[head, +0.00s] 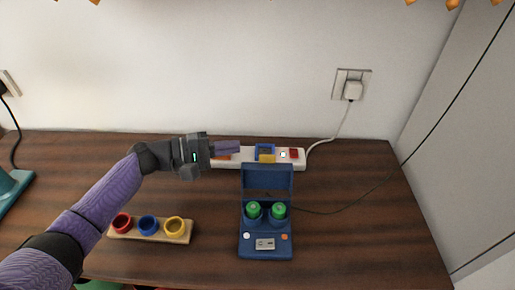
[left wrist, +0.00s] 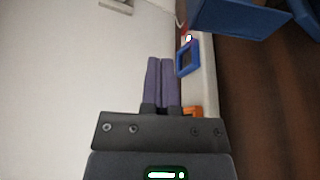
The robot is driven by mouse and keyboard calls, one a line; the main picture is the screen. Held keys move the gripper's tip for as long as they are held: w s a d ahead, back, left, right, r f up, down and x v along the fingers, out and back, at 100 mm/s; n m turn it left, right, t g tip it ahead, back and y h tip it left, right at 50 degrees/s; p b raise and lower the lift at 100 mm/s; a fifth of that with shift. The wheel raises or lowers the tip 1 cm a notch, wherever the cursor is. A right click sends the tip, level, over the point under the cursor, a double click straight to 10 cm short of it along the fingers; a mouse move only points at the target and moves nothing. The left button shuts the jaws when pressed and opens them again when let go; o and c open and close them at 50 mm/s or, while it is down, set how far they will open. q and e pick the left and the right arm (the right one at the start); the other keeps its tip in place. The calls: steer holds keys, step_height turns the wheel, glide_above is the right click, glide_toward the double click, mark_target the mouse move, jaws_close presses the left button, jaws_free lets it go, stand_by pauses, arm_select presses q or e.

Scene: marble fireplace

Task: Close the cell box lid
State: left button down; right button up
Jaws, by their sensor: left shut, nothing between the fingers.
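The blue cell box (head: 265,245) stands on the dark wooden table with its lid (head: 268,178) open and roughly upright at the back. A yellow tab (head: 266,158) sits at the lid's top edge. Two green-topped cells (head: 253,210) (head: 279,209) stand in the box. My left gripper (head: 238,147) has purple fingers shut together with nothing between them, above the power strip, behind and left of the lid. In the left wrist view the shut fingers (left wrist: 161,60) point up the picture, with the blue lid (left wrist: 235,17) at the upper right, apart from them.
A white power strip (head: 299,158) with a blue square frame (left wrist: 187,57) lies behind the box; its cable runs to a wall socket (head: 352,85). A wooden holder (head: 185,238) with red, blue and yellow rings is at the left. A thin dark cable runs right from the box.

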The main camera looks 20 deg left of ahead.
mark_target(267, 175)
arm_select(q)
steer(key=b+x, duration=0.1)
steer(key=x, duration=0.5)
steer(key=shift+f, duration=0.1)
steer(key=s, duration=0.1)
steer(key=s+r+p, duration=0.1)
steer(key=s+d, duration=0.1)
steer(key=shift+s+r+p, duration=0.2)
steer(key=shift+s+p, duration=0.1)
steer(key=shift+p, duration=0.1)
arm_select(e)
steer(key=shift+w+d+r, duration=0.25)
steer(key=shift+w+d, duration=0.15)
steer(key=shift+w, duration=0.25)
steer(key=shift+s, duration=0.2)
